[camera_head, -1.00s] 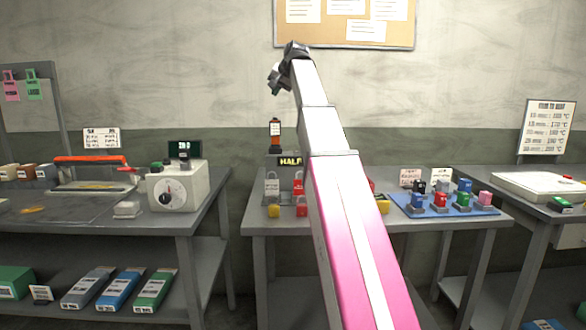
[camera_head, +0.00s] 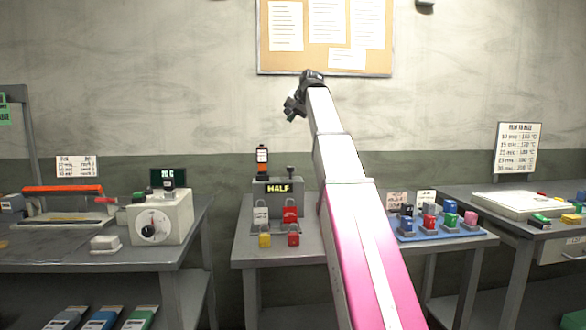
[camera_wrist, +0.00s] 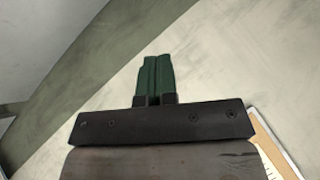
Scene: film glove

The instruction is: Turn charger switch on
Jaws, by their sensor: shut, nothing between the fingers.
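The likely charger is a dark grey box (camera_head: 265,198) with a yellow "HALF" display, standing at the back of the middle table. A black and orange battery-like block (camera_head: 262,158) stands upright on its left top. A small dark knob or lever (camera_head: 290,172) rises from its right top; I cannot tell its setting. My gripper (camera_head: 291,112) is raised in the air above the charger, in front of the wall, touching nothing. In the wrist view its green fingers (camera_wrist: 156,78) are together and empty, with only wall and board behind them.
White (camera_head: 260,216) and red padlocks stand before the charger, with yellow (camera_head: 265,240) and red blocks. A blue tray (camera_head: 405,236) of coloured blocks is to the right. A white dial box (camera_head: 175,222) stands on the left table. My arm hides part of the middle table.

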